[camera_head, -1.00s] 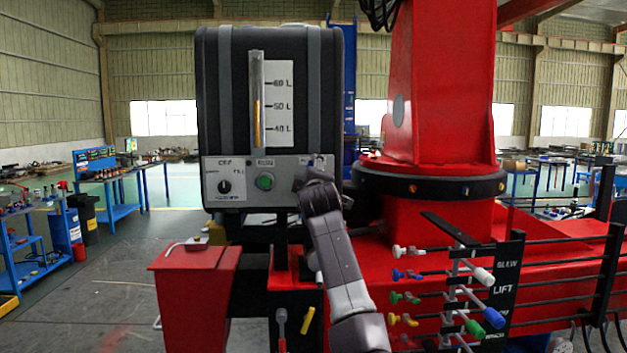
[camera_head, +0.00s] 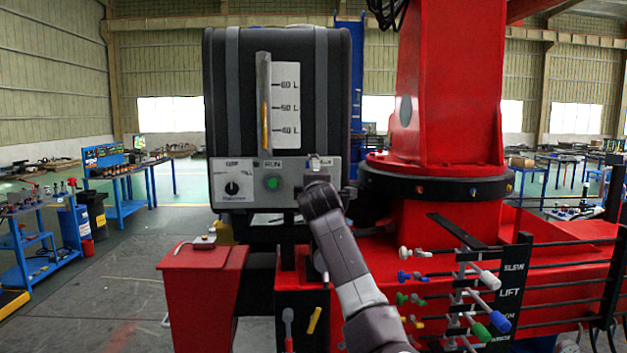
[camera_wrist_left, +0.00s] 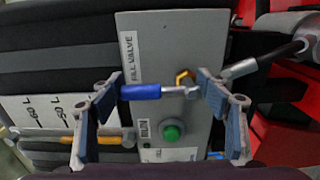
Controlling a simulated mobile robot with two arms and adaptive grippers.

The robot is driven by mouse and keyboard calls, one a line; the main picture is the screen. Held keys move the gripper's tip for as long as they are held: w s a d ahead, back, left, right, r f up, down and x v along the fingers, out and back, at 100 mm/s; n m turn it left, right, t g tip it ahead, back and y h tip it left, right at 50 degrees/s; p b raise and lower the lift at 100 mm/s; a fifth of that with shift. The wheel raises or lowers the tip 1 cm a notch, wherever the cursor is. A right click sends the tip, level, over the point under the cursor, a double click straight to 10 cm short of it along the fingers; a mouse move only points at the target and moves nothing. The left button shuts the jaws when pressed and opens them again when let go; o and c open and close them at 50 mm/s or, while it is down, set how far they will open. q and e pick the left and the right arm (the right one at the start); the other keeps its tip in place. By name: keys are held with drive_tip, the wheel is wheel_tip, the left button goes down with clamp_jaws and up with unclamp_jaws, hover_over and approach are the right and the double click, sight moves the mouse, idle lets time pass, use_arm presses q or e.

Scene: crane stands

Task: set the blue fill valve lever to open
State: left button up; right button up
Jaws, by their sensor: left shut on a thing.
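The blue fill valve lever (camera_wrist_left: 142,92) shows in the left wrist view, lying across the picture beside the label FILL VALVE (camera_wrist_left: 129,56). Its blue grip points left and its metal end (camera_wrist_left: 180,91) points right, near an orange hex part (camera_wrist_left: 184,76). In the head view my left gripper (camera_head: 319,178) is at the right side of the grey control panel (camera_head: 255,199) and hides most of the lever.
The panel carries a green button (camera_head: 272,184) and a black knob (camera_head: 232,188). Above is a black tank with a level gauge (camera_head: 265,100). A red crane column (camera_head: 450,90) and a rack of coloured levers (camera_head: 475,305) stand to the right. A red box (camera_head: 203,270) stands lower left.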

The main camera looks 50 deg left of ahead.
drive_tip(key=shift+a, duration=0.1)
use_arm(q)
drive_tip(key=o, duration=1.7)
drive_tip(key=shift+a, duration=0.1)
use_arm(e)
drive_tip(key=shift+a, duration=0.25)
use_arm(q)
drive_tip(key=shift+s, duration=0.1)
drive_tip(key=v, duration=1.2)
use_arm(e)
drive_tip(key=shift+d, duration=0.2)
use_arm(q)
drive_tip(key=shift+f, duration=0.1)
